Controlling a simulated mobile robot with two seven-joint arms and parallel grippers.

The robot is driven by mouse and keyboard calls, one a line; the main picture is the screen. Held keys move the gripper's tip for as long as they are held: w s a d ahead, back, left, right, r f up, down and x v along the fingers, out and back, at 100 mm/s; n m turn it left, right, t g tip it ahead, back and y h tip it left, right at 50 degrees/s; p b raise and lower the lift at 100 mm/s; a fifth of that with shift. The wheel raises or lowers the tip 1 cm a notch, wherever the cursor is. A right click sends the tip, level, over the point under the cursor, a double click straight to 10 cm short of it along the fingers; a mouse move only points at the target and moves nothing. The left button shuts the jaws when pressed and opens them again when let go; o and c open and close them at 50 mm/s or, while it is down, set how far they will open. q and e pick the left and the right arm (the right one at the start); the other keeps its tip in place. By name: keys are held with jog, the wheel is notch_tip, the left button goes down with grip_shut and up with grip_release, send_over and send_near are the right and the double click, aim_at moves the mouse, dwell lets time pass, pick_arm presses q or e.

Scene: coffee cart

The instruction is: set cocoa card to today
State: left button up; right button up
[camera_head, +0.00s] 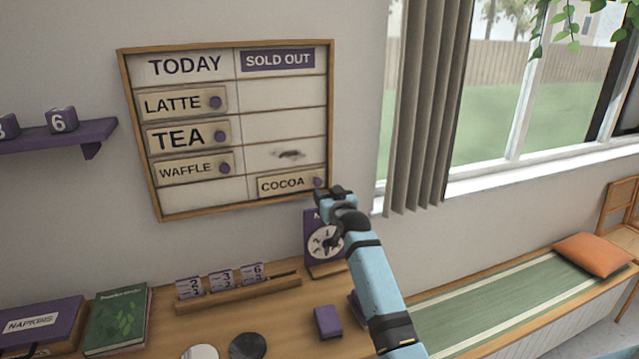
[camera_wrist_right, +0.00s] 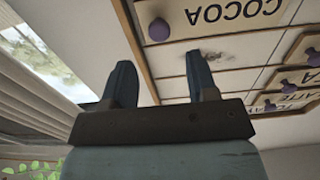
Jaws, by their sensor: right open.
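The COCOA card (camera_head: 285,184) sits in the bottom row of the wall board (camera_head: 124,120), in the SOLD OUT column, with a purple knob at its right end. In the right wrist view the COCOA card (camera_wrist_right: 235,12) and its knob (camera_wrist_right: 159,29) show upside down near the top. The LATTE (camera_head: 180,104), TEA (camera_head: 185,137) and WAFFLE (camera_head: 185,169) cards are in the TODAY column. The bottom TODAY slot (camera_head: 205,196) is empty. My right gripper (camera_head: 335,190) is near the board's lower right corner, close to the knob. It is open and empty in the right wrist view (camera_wrist_right: 160,75).
Below the board, a wooden counter (camera_head: 225,315) holds a number rack, a purple dial stand (camera_head: 314,222), a green book (camera_head: 117,318) and a napkin box (camera_head: 40,325). A grey curtain (camera_head: 425,110) hangs right of the board. A purple shelf (camera_head: 75,138) is at left.

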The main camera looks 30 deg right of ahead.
aim_at(319, 183)
jog(key=x, duration=0.6)
jog(key=shift+w+d+p, duration=0.1)
jog(key=shift+d+p, duration=0.05)
jog(key=shift+p, duration=0.15)
jog(key=shift+c, duration=0.2)
grip_shut()
